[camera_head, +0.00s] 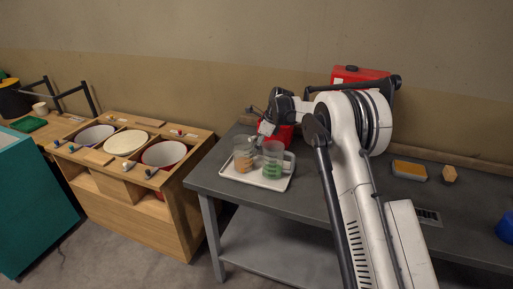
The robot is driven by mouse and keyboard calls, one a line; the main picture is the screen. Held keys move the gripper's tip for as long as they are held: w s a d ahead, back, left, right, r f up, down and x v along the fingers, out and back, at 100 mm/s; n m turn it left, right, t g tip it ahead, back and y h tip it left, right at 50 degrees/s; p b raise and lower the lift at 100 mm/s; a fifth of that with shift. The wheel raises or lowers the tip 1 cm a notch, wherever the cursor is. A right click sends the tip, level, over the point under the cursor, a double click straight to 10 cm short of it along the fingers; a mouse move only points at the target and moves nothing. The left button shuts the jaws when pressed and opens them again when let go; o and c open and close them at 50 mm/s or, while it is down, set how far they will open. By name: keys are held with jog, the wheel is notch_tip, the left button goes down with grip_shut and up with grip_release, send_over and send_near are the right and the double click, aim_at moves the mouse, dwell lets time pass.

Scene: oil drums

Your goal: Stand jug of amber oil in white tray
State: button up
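A clear jug of amber oil (243,160) appears upright at the left part of the white tray (232,175). I cannot tell whether its base rests fully on the tray. A second clear jug with green contents (273,168) stands beside it to the right, on the tray. The tray lies at the left end of the grey metal table. My gripper (264,128) is just above and behind the two jugs. Its fingers are small and dark here, so I cannot tell if they are open, shut or touching the amber jug.
A red object (284,138) sits behind the tray, and a red can (358,74) is farther back, partly behind my arm. An orange-topped block (409,170) lies on the table (314,197) at right. A wooden unit with round basins (124,143) stands left, across a gap.

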jog(key=v, duration=1.2)
jog(key=s+d+r+n+t+h, duration=0.15)
jog(key=s+d+r+n, duration=0.3)
jog(key=s+r, duration=0.55)
jog(key=s+d+r+n+t+h, duration=0.15)
jog(key=s+d+r+n, duration=0.35)
jog(key=s, duration=0.9)
jog(key=s+d+f+n+t, duration=0.1)
jog(key=s+f+n, duration=0.1)
jog(key=s, duration=0.7)
jog(key=s+d+f+n+t+h, duration=0.1)
jog(key=s+n, duration=0.4)
jog(key=s, duration=0.5)
jog(key=s+d+f+n+t, duration=0.1)
jog(key=s+d+f+n, duration=0.2)
jog(key=s, duration=0.6)
jog(key=shift+s+d+f+t+h, duration=0.2)
jog(key=shift+s+f+t+h, duration=0.15)
jog(key=shift+f, duration=0.5)
jog(key=shift+n, duration=0.25)
